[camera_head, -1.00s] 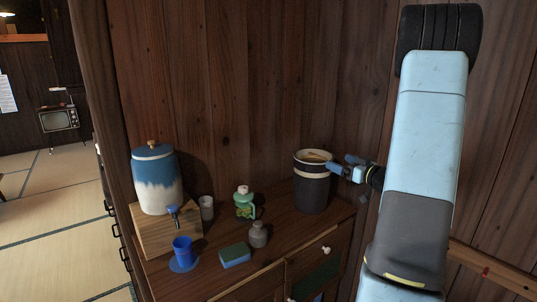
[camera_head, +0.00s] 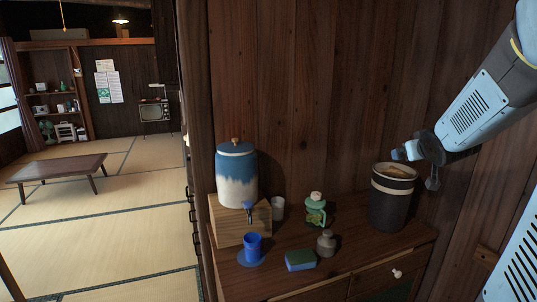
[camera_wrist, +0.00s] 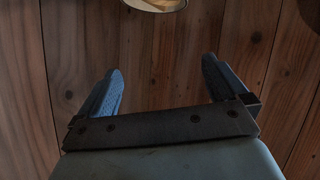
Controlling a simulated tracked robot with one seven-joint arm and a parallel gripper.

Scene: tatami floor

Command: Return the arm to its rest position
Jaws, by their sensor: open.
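My gripper (camera_head: 402,152) is raised above and just right of the dark canister with a pale band (camera_head: 389,205), at the right end of the cabinet. In the wrist view my gripper (camera_wrist: 162,68) shows two blue fingers spread apart with nothing between them. Wood planks lie beyond the fingers. Part of a pale round rim (camera_wrist: 157,5) shows at the top edge there; I cannot tell for sure what it belongs to. My arm comes in from the right edge in the head view.
The cabinet top (camera_head: 340,262) holds a blue-and-white dispenser (camera_head: 236,178) on a wooden stand, a blue cup (camera_head: 253,246), a pale cup (camera_head: 278,208), a green jar (camera_head: 316,212), a grey bottle (camera_head: 326,243) and a sponge (camera_head: 300,260). A low table (camera_head: 60,166) stands on the open tatami at left.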

